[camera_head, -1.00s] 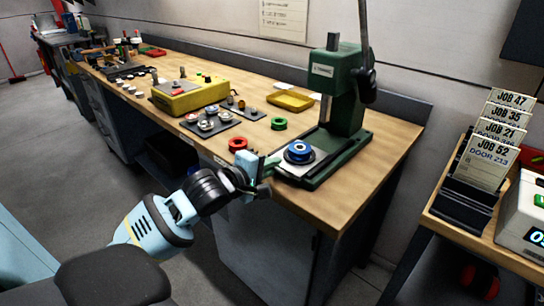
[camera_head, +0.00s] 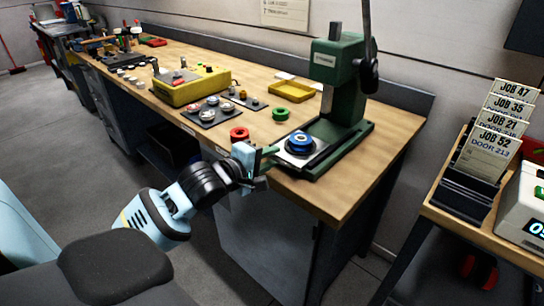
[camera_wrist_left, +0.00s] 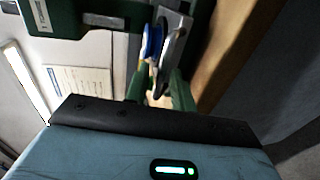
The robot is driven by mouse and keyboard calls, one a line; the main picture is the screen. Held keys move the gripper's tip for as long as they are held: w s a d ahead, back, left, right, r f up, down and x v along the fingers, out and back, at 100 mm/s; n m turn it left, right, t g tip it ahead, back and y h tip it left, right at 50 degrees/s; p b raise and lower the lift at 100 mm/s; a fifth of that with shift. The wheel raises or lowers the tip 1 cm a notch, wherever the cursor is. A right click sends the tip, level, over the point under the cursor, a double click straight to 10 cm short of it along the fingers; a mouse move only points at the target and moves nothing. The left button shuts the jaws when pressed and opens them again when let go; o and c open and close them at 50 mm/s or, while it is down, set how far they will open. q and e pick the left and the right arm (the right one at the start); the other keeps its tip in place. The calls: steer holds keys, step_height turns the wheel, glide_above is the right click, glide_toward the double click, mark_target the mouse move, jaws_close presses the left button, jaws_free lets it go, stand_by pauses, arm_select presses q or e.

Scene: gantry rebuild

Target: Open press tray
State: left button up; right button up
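The green press (camera_head: 343,85) stands on the right end of the wooden bench. Its press tray (camera_head: 293,158), a flat silver plate, lies on the press base with a blue ring part (camera_head: 300,142) on it. My left gripper (camera_head: 264,160) is at the tray's front left edge, over the bench edge. In the left wrist view, its two green fingers (camera_wrist_left: 161,92) stand apart, with the end of the tray (camera_wrist_left: 174,32) and the blue ring (camera_wrist_left: 153,42) just beyond them. I cannot tell whether they touch the tray. My right gripper is not in view.
A red ring (camera_head: 239,133) and a green ring (camera_head: 281,114) lie left of the press. A yellow tray (camera_head: 291,91), a dark parts mat (camera_head: 211,112) and a yellow box (camera_head: 190,87) stand farther back. A card rack (camera_head: 465,194) is on the right table.

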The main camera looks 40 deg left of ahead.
arm_select(q)
steer(key=v, duration=0.7)
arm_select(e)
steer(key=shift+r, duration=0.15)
arm_select(q)
steer(key=shift+w+a, duration=0.1)
steer(key=s+d+f+m+g+p, duration=0.2)
steer(key=s+d+f+m, duration=0.15)
steer(key=s+f, duration=0.35)
steer(key=s+d+f+m+g+p, duration=0.25)
steer(key=s+f+m, duration=0.3)
steer(key=f, duration=0.35)
steer(key=s+d+f+m+g+p, duration=0.1)
steer(key=s+d+f+m, duration=0.3)
steer(key=s+f, duration=0.25)
steer(key=s+d+f+m+p, duration=0.1)
steer(key=s+d+f+m, duration=0.1)
steer(key=s, duration=0.3)
steer(key=s+d+f+m+g+h+p, duration=0.1)
steer(key=s+d+f+m, duration=0.2)
steer(key=s, duration=0.3)
steer(key=shift+d+m, duration=0.5)
steer(key=shift+d, duration=0.3)
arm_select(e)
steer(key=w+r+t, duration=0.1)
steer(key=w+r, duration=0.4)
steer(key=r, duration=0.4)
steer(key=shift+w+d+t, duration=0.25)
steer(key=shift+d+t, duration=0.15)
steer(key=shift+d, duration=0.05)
